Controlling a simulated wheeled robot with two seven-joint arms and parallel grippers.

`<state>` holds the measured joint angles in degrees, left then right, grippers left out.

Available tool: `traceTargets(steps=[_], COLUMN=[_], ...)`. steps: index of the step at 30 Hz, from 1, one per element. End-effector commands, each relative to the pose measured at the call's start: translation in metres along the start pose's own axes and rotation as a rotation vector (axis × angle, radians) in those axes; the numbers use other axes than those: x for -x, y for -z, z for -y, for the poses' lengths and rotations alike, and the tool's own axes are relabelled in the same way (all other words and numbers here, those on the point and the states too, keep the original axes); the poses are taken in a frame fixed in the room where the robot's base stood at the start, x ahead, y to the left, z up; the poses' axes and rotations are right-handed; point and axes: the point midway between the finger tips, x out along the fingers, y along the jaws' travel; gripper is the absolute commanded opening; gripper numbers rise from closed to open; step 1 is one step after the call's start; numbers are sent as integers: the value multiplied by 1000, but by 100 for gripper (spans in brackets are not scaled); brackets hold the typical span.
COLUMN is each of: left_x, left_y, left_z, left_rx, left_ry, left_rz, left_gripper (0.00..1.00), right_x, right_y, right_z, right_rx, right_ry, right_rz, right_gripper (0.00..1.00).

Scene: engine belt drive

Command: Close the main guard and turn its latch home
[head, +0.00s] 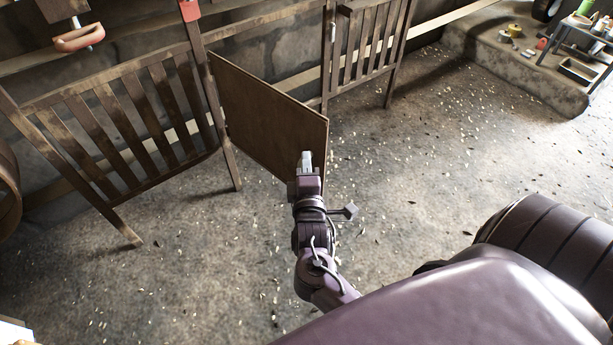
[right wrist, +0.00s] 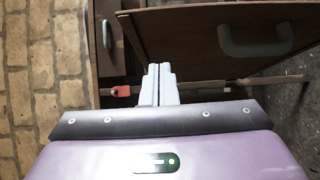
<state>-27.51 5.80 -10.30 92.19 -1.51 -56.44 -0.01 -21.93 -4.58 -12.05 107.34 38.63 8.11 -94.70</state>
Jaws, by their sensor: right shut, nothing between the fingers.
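The main guard appears to be the brown wooden panel (head: 268,115), standing swung out between slatted wooden frames. In the right wrist view a brown panel (right wrist: 200,32) carries a grey handle (right wrist: 255,40). My right gripper (head: 306,158) is shut and empty, by the panel's near lower edge; I cannot tell if it touches. Its closed fingers (right wrist: 160,82) also show in the wrist view. A small red piece (head: 189,10) sits on the post above the panel; I cannot tell whether it is the latch. My left gripper is out of view.
Slatted frames stand left (head: 120,130) and right (head: 370,40) of the panel. A raised ledge (head: 520,75) with small items is at the top right. The littered floor (head: 420,140) between is clear.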

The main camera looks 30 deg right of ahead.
Motion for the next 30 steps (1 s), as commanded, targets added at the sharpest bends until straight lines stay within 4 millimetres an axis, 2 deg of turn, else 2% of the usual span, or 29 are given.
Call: traceTargets(steps=[1, 6, 12, 30], left_x=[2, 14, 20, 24], left_y=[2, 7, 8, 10], left_z=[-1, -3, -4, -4], left_rx=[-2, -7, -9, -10], left_ry=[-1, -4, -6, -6], left_rz=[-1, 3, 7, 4], left_gripper=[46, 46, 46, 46], right_x=[-12, -46, -63, -69], right_y=[0, -1, -22, -30], right_z=[0, 0, 1, 0], right_rx=[0, 0, 1, 0], right_ry=[-4, -2, 0, 1], right_rz=[0, 0, -2, -10], right_gripper=[0, 0, 0, 0])
